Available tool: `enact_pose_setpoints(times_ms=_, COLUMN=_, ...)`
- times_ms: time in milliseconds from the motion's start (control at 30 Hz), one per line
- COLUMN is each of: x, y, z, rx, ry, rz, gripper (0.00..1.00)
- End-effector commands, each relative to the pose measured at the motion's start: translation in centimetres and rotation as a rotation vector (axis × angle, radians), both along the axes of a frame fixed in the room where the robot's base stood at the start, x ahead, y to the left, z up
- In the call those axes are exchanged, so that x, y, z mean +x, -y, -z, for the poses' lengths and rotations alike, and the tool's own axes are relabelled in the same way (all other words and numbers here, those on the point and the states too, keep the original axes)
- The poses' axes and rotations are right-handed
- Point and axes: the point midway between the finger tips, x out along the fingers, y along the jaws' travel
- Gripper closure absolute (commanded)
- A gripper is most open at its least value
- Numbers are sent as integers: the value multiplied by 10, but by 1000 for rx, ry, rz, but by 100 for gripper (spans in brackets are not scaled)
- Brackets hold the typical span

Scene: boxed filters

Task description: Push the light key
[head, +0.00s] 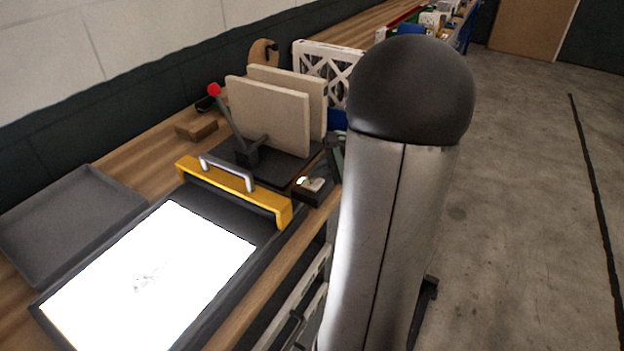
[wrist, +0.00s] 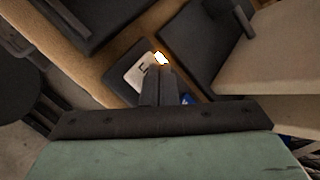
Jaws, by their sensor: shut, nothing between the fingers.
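The light key (head: 312,184) is a pale rocker on a small dark box at the bench's front edge, with a small glowing spot beside it. In the wrist view the key (wrist: 138,76) shows a dark mark and lies just beyond my fingertips. My gripper (wrist: 158,74) is shut and empty, its tips overlapping the key's right part in the picture. I cannot tell whether they touch it. In the head view my gripper (head: 336,150) is mostly hidden behind my arm. A bright white light panel (head: 150,280) lies at the front left.
A yellow bar with a grey handle (head: 228,182) crosses the panel's far end. Behind it stand a red-knobbed lever (head: 214,90) and upright beige boards (head: 267,115). An empty grey tray (head: 70,222) lies left. Open floor (head: 530,200) is at right.

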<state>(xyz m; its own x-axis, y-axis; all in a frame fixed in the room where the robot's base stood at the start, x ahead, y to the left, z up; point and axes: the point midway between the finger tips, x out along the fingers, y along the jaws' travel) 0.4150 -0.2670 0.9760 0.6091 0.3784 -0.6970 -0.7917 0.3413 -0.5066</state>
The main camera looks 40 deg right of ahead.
Motion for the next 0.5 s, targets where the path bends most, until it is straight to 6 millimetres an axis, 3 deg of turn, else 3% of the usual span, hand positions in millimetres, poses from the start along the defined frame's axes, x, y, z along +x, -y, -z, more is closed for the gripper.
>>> enact_pose_setpoints(times_ms=133, x=0, y=0, z=-9, rx=-1, ry=0, rz=-1, gripper=100)
enact_pose_setpoints(times_ms=500, x=0, y=0, z=-12, rx=-1, ry=0, rz=-1, gripper=100)
